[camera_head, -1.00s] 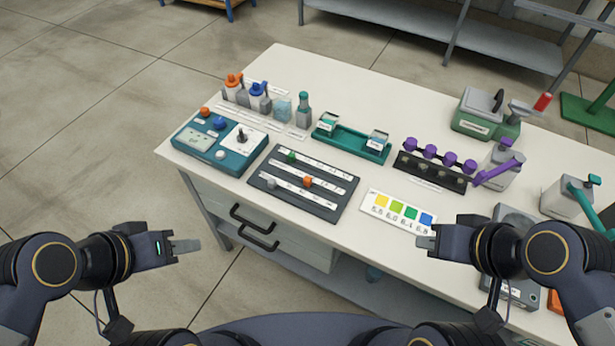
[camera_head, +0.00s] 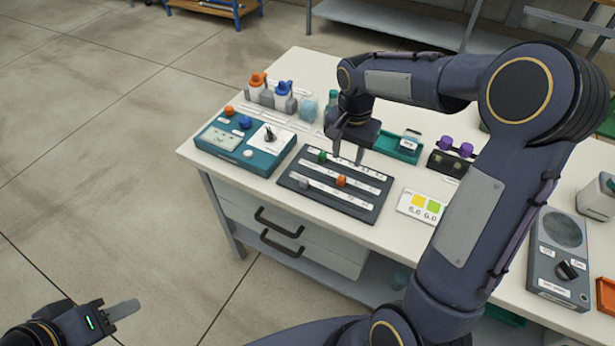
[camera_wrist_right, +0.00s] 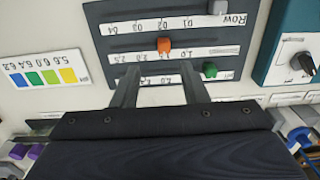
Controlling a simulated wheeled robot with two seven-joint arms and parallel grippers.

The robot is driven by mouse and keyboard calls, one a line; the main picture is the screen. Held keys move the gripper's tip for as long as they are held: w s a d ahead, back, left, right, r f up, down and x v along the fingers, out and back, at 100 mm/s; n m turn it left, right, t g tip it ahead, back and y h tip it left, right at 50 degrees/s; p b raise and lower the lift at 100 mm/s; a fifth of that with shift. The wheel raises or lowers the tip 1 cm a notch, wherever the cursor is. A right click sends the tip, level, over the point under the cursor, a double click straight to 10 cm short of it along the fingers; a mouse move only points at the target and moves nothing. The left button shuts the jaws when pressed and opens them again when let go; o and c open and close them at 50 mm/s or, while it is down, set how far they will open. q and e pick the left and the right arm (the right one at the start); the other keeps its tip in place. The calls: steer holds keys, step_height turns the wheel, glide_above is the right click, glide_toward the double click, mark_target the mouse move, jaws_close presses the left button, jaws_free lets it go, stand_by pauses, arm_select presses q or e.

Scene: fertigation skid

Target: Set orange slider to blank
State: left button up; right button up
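The orange slider (camera_head: 341,181) sits partway along the middle row of the dark slider board (camera_head: 312,199). In the right wrist view the orange slider (camera_wrist_right: 164,45) stands above the upside-down numbers, about over 1.5 to 2.0. A green slider (camera_head: 322,156) is on the far row and a grey slider (camera_head: 304,183) on the near row. My right gripper (camera_head: 348,154) is open and empty over the far side of the board, fingers pointing down. In the wrist view its fingertips (camera_wrist_right: 160,68) are apart, just short of the orange slider. My left gripper (camera_head: 125,308) is off the table at lower left; its finger gap is not visible.
A teal control box (camera_head: 240,152) with knobs stands left of the board. A colour card (camera_head: 415,210) lies to its right. Bottles (camera_head: 284,98) and a green tray (camera_head: 400,152) stand behind. My right arm hides much of the table's right side.

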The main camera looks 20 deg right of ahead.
mark_target(341, 177)
steer(key=shift+w+a+f, duration=0.15)
steer(key=shift+w+f, duration=0.2)
steer(key=shift+f, duration=0.45)
step_height(341, 177, down, 7)
steer(key=shift+r, duration=0.1)
steer(key=shift+c, duration=0.4)
jaws_close()
